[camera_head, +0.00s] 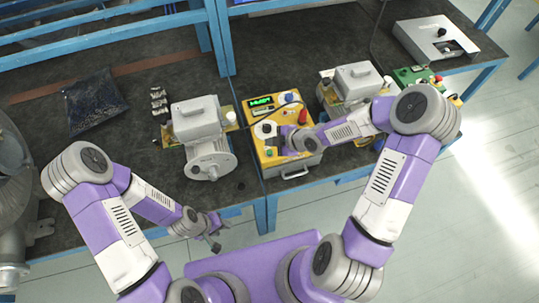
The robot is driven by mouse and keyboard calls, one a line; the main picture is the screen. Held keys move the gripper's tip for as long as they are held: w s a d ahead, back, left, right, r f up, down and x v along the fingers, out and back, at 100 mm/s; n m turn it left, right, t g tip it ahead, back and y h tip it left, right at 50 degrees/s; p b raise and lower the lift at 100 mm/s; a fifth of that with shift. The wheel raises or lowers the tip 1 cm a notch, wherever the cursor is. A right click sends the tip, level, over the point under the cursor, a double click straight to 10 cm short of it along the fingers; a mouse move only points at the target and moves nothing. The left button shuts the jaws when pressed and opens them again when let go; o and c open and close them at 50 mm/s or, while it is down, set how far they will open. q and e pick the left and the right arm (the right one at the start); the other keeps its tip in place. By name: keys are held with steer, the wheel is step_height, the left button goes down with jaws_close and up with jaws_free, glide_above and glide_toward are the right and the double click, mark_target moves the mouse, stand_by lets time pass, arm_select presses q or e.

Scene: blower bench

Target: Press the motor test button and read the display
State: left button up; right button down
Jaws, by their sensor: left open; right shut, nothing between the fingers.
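A yellow test box (258,148) stands on the dark bench in front of me. Its green-lit display (261,103) is on, with characters too small to read. The box top also carries a white dial (265,129), a blue knob (287,98) and a red knob (303,116). My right gripper (287,136) is shut and empty, right over the box's top, beside the white dial. It hides part of the panel; I cannot tell whether it touches a button. My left gripper (212,233) is open and empty, in front of the bench edge, away from the box.
A grey blower motor (197,120) stands left of the box, and a similar grey unit (354,84) stands right of it. A dark bag (96,101) lies far left. A white device (434,38) sits back right. A blue frame post stands behind.

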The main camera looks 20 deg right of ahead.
mark_target(272, 154)
arm_select(q)
steer(key=shift+f+b, duration=1.35)
steer(key=shift+f, duration=0.5)
arm_select(e)
steer(key=shift+f, duration=2)
arm_select(q)
steer(key=shift+f, duration=0.1)
arm_select(e)
steer(key=shift+f, duration=0.15)
arm_select(q)
steer(key=shift+f+b, duration=0.35)
steer(key=shift+b, duration=0.1)
arm_select(e)
steer(key=shift+f, duration=0.3)
arm_select(q)
steer(key=shift+f+b, duration=0.4)
arm_select(e)
steer(key=shift+f, duration=0.4)
arm_select(q)
steer(key=shift+r, duration=0.1)
arm_select(e)
steer(key=shift+r, duration=0.1)
arm_select(q)
steer(key=shift+r+p, duration=0.65)
steer(key=shift+p, duration=0.05)
arm_select(e)
steer(key=shift+r, duration=0.75)
